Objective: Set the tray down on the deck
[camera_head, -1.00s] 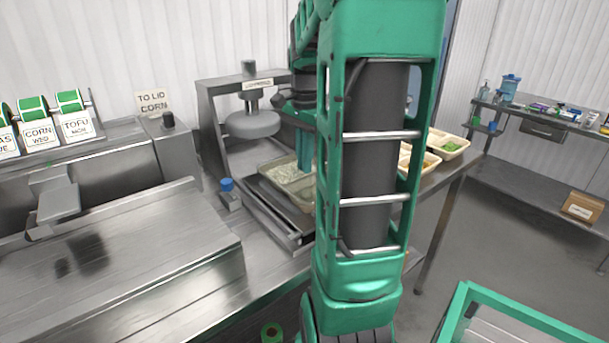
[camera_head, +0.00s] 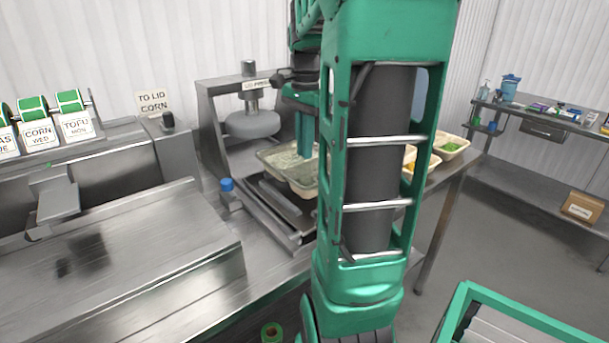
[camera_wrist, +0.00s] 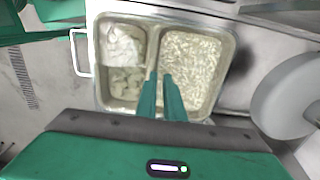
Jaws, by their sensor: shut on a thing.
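My gripper (camera_head: 304,145) is shut on the divider of a beige sectioned tray (camera_head: 268,157). The tray hangs above the dark sliding plate (camera_head: 278,205) at the front of the lid press, with a gap showing beneath it. In the wrist view, the tray (camera_wrist: 92,60) has a large right compartment full of rice (camera_wrist: 195,60) and two smaller left compartments with pale food (camera_wrist: 124,45). My gripper (camera_wrist: 159,80) comes down between the compartments. My arm hides the tray's right side in the head view. I cannot tell which surface is the deck.
The lid press (camera_head: 215,120) with its round head (camera_head: 252,124) stands close behind the tray. A blue-knobbed post (camera_head: 227,186) is at its left. More food trays (camera_head: 452,150) stand on the counter to the right. A bare steel surface (camera_head: 120,250) lies at front left.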

